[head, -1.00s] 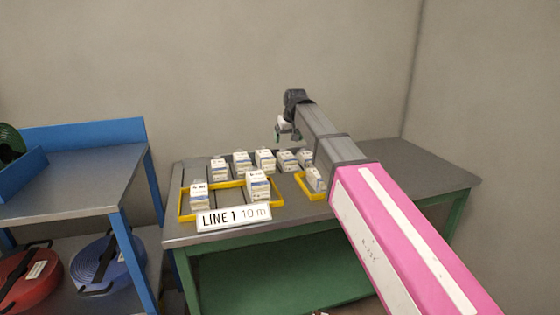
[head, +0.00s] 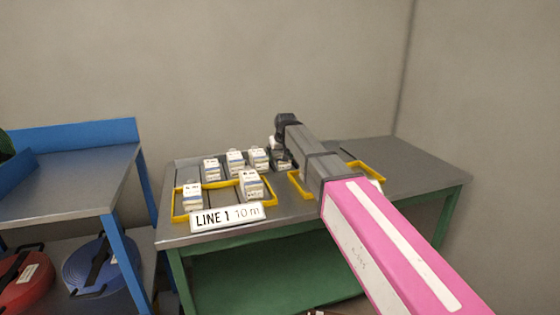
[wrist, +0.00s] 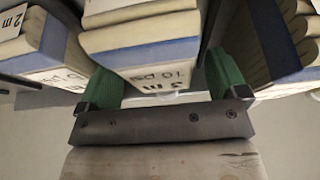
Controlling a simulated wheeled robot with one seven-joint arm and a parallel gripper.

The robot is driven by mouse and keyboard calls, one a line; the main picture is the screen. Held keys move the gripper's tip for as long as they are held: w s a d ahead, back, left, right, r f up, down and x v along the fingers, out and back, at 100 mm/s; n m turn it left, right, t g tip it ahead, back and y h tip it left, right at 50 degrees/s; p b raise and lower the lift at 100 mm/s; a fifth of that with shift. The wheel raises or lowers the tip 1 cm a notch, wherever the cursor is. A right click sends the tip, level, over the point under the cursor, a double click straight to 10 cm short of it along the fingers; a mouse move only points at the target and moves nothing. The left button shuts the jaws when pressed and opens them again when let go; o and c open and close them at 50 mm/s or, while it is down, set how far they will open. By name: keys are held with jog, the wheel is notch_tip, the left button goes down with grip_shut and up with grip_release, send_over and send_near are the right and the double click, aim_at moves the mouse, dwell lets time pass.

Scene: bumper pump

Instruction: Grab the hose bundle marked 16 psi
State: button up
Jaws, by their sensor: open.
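In the wrist view my gripper (wrist: 163,84) is open, with one green finger on each side of a cream hose bundle with a blue band (wrist: 145,48). Its label reads "3 m" and a psi figure that looks like 10 or 16. Parts of other bundles show close on the left (wrist: 40,50) and right (wrist: 275,45). In the head view several white-and-blue bundles stand on the table, such as one in the back row (head: 235,162) and one in front (head: 251,186); their small print is unreadable. My gripper is at the back row's right end, mostly hidden by my arm.
The grey-topped green table (head: 430,170) is bare on its right side. Yellow frames (head: 222,184) and a "LINE 1 10 m" sign (head: 227,217) are on it. A blue shelf unit (head: 75,170) stands left, with blue (head: 95,268) and red (head: 25,280) coils below.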

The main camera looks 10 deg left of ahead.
jog(key=c, duration=1.2)
